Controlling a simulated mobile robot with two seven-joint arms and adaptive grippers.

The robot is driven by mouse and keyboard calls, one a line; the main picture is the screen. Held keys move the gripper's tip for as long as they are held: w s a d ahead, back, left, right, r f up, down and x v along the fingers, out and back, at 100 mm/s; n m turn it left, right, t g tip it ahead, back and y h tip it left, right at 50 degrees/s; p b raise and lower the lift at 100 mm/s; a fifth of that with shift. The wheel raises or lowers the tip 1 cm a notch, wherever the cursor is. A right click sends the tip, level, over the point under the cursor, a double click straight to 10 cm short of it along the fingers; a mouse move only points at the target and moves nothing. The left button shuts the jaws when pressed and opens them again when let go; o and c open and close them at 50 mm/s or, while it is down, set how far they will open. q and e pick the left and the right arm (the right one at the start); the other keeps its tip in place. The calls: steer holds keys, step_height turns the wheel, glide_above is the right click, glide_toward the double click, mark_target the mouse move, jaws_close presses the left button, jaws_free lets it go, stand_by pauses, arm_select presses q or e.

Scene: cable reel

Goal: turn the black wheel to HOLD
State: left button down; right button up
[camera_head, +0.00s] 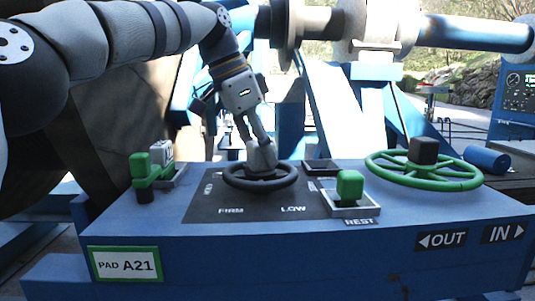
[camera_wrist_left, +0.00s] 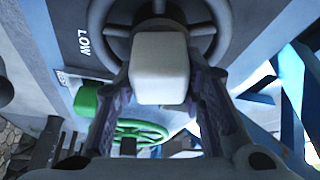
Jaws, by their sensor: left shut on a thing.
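The black wheel (camera_head: 261,178) lies flat on the dark plate of the blue console in the head view. Labels FIRM and LOW show in front of it, and it also appears at the top of the left wrist view (camera_wrist_left: 118,17). A pale block-shaped knob (camera_head: 262,154) stands up from the wheel. My left gripper (camera_head: 257,143) comes down from above and is shut on this knob. In the left wrist view the pale knob (camera_wrist_left: 160,66) sits between the two fingers. The label HOLD cannot be read in either view. My right gripper is not in view.
A green lever (camera_head: 141,170) stands left of the plate and a green block (camera_head: 350,185) right of it, by the label REST. A larger green handwheel (camera_head: 425,170) with a black knob (camera_head: 423,150) lies farther right.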

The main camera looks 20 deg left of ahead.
arm_select(q)
steer(key=c, duration=1)
jaws_free()
steer(key=shift+c, duration=0.2)
steer(key=v, duration=0.3)
steer(key=shift+r, duration=0.15)
steer(key=s+a, duration=0.7)
steer(key=a, duration=0.2)
steer(key=shift+a, duration=0.3)
steer(key=shift+s+f, duration=0.1)
steer(key=shift+f, duration=0.15)
